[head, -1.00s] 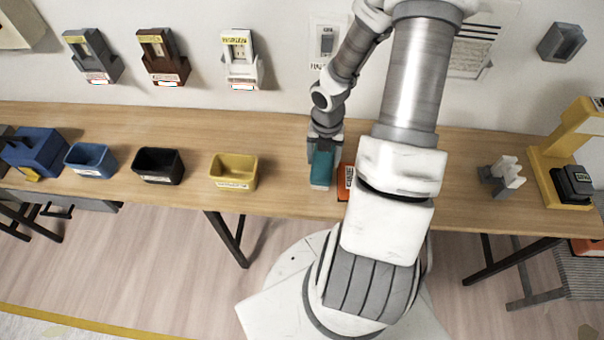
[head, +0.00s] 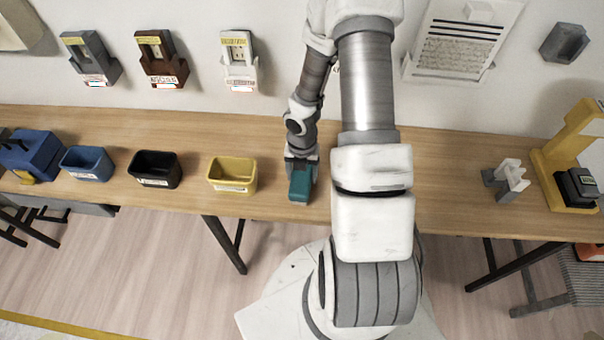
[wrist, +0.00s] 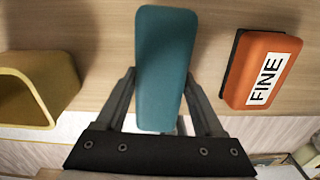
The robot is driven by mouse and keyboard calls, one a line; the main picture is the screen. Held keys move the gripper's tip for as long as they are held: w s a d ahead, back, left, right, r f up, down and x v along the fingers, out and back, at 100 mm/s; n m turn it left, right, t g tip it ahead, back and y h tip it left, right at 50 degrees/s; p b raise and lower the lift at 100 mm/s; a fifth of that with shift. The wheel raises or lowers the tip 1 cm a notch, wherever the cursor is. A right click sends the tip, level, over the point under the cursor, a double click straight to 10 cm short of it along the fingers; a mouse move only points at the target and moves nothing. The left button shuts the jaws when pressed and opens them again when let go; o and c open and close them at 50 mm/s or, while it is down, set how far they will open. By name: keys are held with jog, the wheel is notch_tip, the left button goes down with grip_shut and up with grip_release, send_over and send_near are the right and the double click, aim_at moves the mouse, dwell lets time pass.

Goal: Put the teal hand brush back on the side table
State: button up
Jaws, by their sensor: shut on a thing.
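The teal hand brush (head: 300,187) is a plain block-like shape at the front of the long wooden bench (head: 270,140), right of the yellow bin. My gripper (head: 301,160) is shut on it. In the wrist view the brush (wrist: 165,70) sits between my two fingers (wrist: 160,105), its long side pointing away from the palm. I cannot tell whether it touches the bench top or hangs just above it. A grey slatted surface (head: 572,270) shows low at the right edge; I cannot tell if it is the side table.
A yellow bin (head: 233,173), black bin (head: 155,169) and blue bin (head: 87,163) stand left on the bench. An orange block marked FINE (wrist: 262,70) lies right of the brush. A grey-white holder (head: 507,180) and yellow stand (head: 570,155) are farther right.

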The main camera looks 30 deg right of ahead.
aim_at(304, 174)
jog(key=shift+f+b, duration=0.4)
jog(key=shift+f, duration=0.15)
jog(key=o, duration=1.4)
jog(key=shift+r, duration=0.2)
notch_tip(304, 174, up, 18)
jog(key=p, duration=0.5)
jog(key=shift+s+d+p, duration=0.2)
jog(key=shift+s+p, duration=0.1)
jog(key=shift+p, duration=0.05)
jog(key=shift+f, duration=0.1)
